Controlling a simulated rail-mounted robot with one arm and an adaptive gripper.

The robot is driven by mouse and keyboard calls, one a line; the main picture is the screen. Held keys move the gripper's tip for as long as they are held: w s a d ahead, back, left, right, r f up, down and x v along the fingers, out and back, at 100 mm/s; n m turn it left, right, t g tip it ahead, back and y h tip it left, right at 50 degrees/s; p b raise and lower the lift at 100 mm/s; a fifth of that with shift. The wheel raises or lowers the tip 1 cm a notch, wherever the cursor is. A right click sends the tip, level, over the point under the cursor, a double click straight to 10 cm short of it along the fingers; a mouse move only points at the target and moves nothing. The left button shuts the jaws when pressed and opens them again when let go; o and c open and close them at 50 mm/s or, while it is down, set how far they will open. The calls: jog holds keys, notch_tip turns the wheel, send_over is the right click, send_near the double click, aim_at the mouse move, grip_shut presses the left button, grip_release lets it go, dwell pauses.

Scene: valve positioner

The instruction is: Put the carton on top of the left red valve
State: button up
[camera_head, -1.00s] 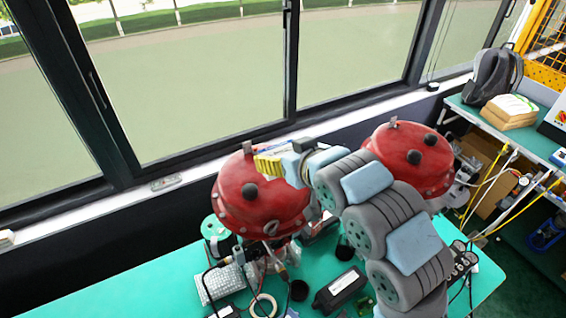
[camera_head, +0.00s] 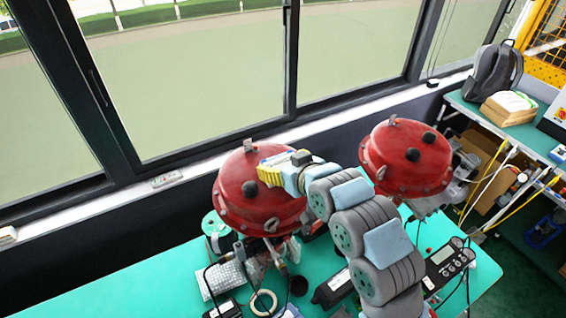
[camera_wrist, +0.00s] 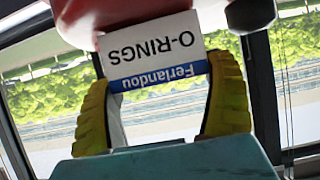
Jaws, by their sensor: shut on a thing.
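The carton (camera_wrist: 155,48) is a small white box with a blue band, reading "O-RINGS" and "Ferlandou", upside down in the wrist view. My gripper (camera_wrist: 162,75) has its yellow fingers on either side of the carton and is shut on it. In the head view the carton (camera_head: 283,157) shows as a small pale and blue patch behind my gripper (camera_head: 268,174). Both appear over the right upper part of the left red valve (camera_head: 245,205). Red valve surface also fills the top of the wrist view (camera_wrist: 120,12). I cannot tell whether the carton touches the valve.
The left valve's dome has a dark knob (camera_head: 249,189) and a small upright metal tab (camera_head: 248,146). A second red valve (camera_head: 400,170) stands to the right. Windows (camera_head: 190,80) lie behind.

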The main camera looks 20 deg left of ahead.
jog(key=shift+f, duration=0.15)
jog(key=o, duration=1)
